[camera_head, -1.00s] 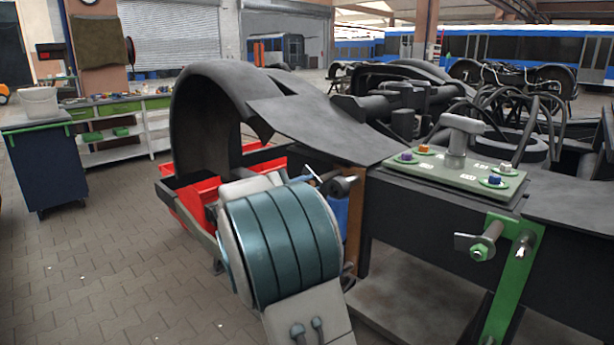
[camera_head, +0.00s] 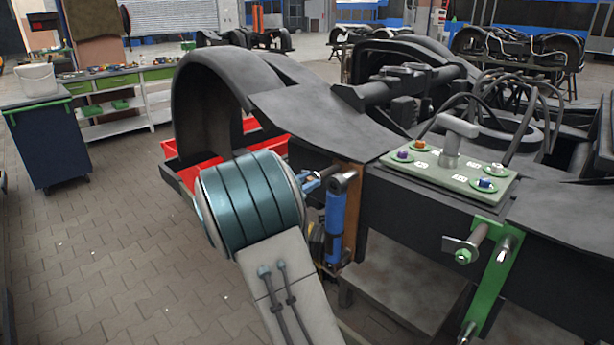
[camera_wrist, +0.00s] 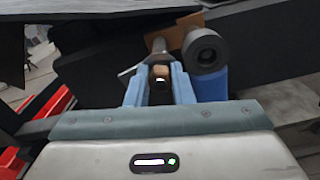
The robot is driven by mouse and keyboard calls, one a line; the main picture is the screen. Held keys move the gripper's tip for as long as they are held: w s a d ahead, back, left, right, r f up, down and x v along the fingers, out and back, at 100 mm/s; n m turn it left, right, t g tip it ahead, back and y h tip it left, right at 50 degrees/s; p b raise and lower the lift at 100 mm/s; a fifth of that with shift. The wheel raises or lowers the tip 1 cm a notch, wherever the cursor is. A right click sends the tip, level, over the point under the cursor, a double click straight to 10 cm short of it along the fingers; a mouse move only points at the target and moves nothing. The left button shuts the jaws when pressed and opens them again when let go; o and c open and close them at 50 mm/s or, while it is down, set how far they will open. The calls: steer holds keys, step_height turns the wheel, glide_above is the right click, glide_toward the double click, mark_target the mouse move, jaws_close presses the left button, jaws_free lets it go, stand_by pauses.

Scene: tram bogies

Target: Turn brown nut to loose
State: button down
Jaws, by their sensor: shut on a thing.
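My gripper (camera_wrist: 159,88) shows its two blue fingers in the wrist view, shut around a small brown nut (camera_wrist: 160,71). The nut sits at the near end of a grey bolt (camera_wrist: 159,44), which runs away in front of a brown plate (camera_wrist: 184,28). In the head view my gripper (camera_head: 318,180) is at the left of the upright brown plate (camera_head: 353,215), close to the top of a blue damper (camera_head: 336,222). The nut itself is too small and covered to make out there.
The damper's dark round end (camera_wrist: 205,50) is just right of my fingers. A black fender (camera_head: 205,100) arches behind my arm. A green plate (camera_head: 450,172) with coloured bolts lies on the frame at right. Red bins (camera_head: 185,149) stand at left. Floor at left is clear.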

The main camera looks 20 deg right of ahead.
stand_by(0.3)
steer(key=c, duration=1.3)
jaws_free()
steer(key=shift+o, duration=0.2)
steer(key=v, duration=1.4)
steer(key=shift+b, duration=0.45)
steer(key=shift+d, duration=0.1)
